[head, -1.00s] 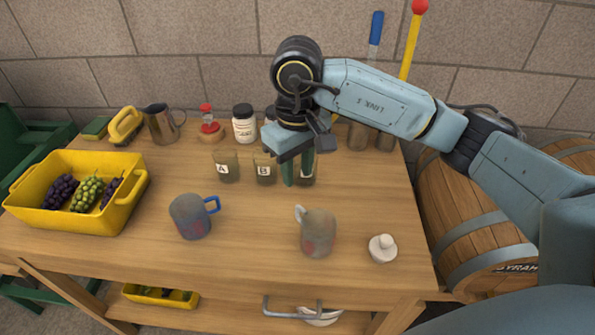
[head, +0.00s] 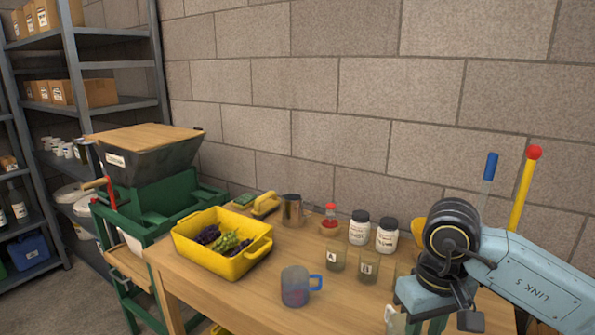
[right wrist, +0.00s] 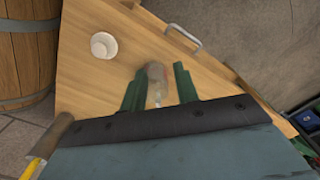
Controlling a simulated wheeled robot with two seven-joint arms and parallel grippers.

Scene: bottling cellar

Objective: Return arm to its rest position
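My right arm comes in from the right in the head view. Its gripper (head: 428,322) is over the wooden table (head: 215,290), its lower part cut off by the frame's bottom edge. My left gripper is in neither view.
A blue-handled mug (head: 295,287), beakers A (head: 336,259) and B (head: 368,268) and a yellow grape crate (head: 257,253) stand on the table. A white stopper (right wrist: 103,45) lies near the mug. A barrel (right wrist: 27,55) stands beside the table. A green crusher (head: 150,190) is at left.

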